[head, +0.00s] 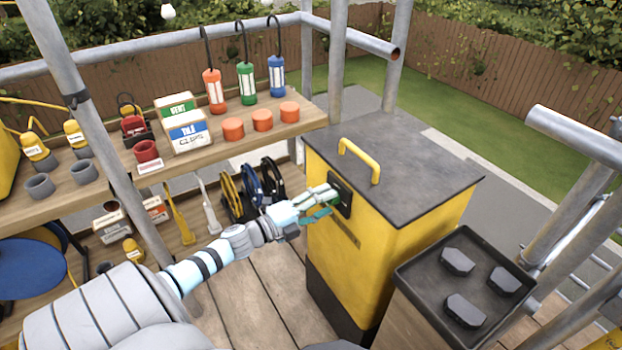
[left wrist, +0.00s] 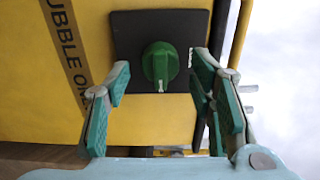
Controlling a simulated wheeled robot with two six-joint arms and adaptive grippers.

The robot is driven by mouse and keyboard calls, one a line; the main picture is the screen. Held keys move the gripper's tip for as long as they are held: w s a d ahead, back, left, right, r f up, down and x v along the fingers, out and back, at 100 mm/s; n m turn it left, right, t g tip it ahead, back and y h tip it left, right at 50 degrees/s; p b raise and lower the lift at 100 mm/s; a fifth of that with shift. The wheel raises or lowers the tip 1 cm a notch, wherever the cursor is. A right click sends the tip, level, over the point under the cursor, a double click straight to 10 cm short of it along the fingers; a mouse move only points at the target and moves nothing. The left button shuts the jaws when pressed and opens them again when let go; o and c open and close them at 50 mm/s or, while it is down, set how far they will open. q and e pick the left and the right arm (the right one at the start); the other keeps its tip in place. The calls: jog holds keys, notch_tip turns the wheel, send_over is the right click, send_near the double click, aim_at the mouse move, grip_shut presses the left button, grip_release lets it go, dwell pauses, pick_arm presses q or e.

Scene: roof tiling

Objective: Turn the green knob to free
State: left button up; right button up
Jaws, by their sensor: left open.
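The green knob (left wrist: 160,64) sits on a dark square plate (left wrist: 135,32) on the side of a yellow box. In the left wrist view its pale mark is at its lower end. My left gripper (left wrist: 160,80) is open, with one finger on each side of the knob; I cannot tell whether either finger touches it. In the head view my left gripper (head: 328,200) reaches the dark plate (head: 341,194) on the yellow box (head: 350,250), and its fingers mostly hide the knob. My right gripper is not in view.
The box has a dark lid (head: 420,165) with a yellow handle (head: 360,158). A dark tray (head: 440,265) with several black blocks stands at its right. A wooden shelf (head: 200,160) with lamps and boxes is behind my left arm. Grey scaffold poles (head: 90,130) stand around.

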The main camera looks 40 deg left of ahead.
pick_arm(q)
jog(key=v, duration=1.1)
jog(key=shift+s, duration=0.15)
